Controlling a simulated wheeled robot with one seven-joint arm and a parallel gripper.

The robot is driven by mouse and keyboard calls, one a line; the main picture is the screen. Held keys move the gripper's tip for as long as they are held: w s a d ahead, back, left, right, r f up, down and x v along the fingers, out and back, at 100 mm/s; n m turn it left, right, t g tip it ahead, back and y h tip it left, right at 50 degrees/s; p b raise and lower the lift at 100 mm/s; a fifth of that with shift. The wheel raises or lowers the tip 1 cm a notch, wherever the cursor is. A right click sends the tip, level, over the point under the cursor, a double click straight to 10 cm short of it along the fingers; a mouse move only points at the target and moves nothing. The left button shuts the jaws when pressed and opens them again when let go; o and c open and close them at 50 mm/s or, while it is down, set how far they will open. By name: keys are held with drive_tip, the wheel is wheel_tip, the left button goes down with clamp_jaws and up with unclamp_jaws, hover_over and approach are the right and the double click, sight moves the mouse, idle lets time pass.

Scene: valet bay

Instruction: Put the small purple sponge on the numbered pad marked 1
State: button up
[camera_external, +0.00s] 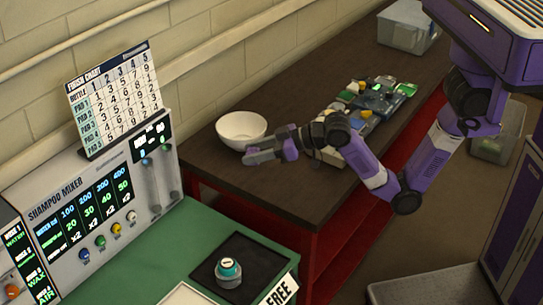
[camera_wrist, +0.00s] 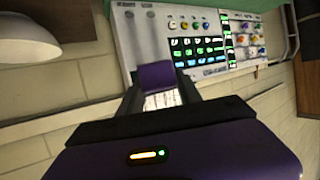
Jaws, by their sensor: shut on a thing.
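My gripper (camera_external: 256,156) is over the dark worktop, just in front of the white bowl in the external view. In the wrist view a small purple block (camera_wrist: 156,75), which looks like the sponge, is at the tips of my gripper (camera_wrist: 160,94), and the jaws are shut on it. The sponge cannot be made out in the external view. I cannot make out a pad marked 1 in either view. A chart (camera_external: 115,98) with rows of pad names and numbers stands on the shampoo mixer.
The white bowl (camera_external: 241,130) stands near the wall; its edge also shows in the wrist view (camera_wrist: 40,40). Several small coloured items (camera_external: 380,98) lie farther back on the worktop (camera_external: 300,100). A green counter (camera_external: 195,245) holds a black mat with a teal-topped knob (camera_external: 228,270).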

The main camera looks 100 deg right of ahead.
drive_tip(key=w+a+n+y+b, duration=0.3)
drive_tip(key=w+a+n+y, duration=0.25)
drive_tip(key=w+a, duration=0.6)
drive_tip(key=n+y, duration=0.2)
drive_tip(key=y, duration=0.1)
hover_over(228, 263)
wheel_tip(228, 263, down, 2)
drive_tip(key=shift+g+y, duration=0.25)
drive_tip(key=shift+g, duration=0.05)
wheel_tip(228, 263, down, 20)
drive_tip(key=shift+r+p, duration=0.2)
drive_tip(key=shift+p, duration=0.2)
drive_tip(key=shift+f, duration=0.2)
drive_tip(key=o, duration=1.3)
drive_tip(key=shift+r, duration=0.1)
drive_tip(key=shift+r, duration=0.15)
drive_tip(key=v, duration=1.2)
